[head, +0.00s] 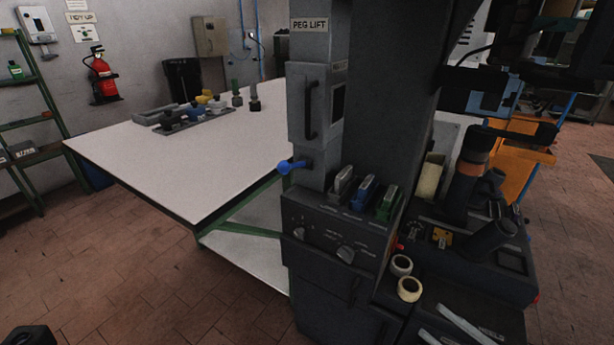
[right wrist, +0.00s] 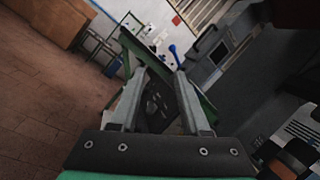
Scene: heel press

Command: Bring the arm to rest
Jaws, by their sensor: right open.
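My right gripper (right wrist: 160,72) shows in the right wrist view with its two grey fingers apart and nothing between them. In the head view, dark parts that look like my right arm are at the upper right, and I cannot make out the fingertips there. The fingers point toward the grey peg lift cabinet (head: 310,210) and its blue lever (head: 291,166). The blue lever also shows beyond the fingertips in the right wrist view (right wrist: 174,52). No contact is visible. I do not see my left gripper.
A white table (head: 225,165) with a grey tray (head: 183,124) of coloured pieces stands behind the cabinet. Two tape rolls (head: 409,289) and dark machine parts (head: 462,188) are at the right. A green shelf (head: 40,115) stands at the left. The floor at the lower left is mostly clear.

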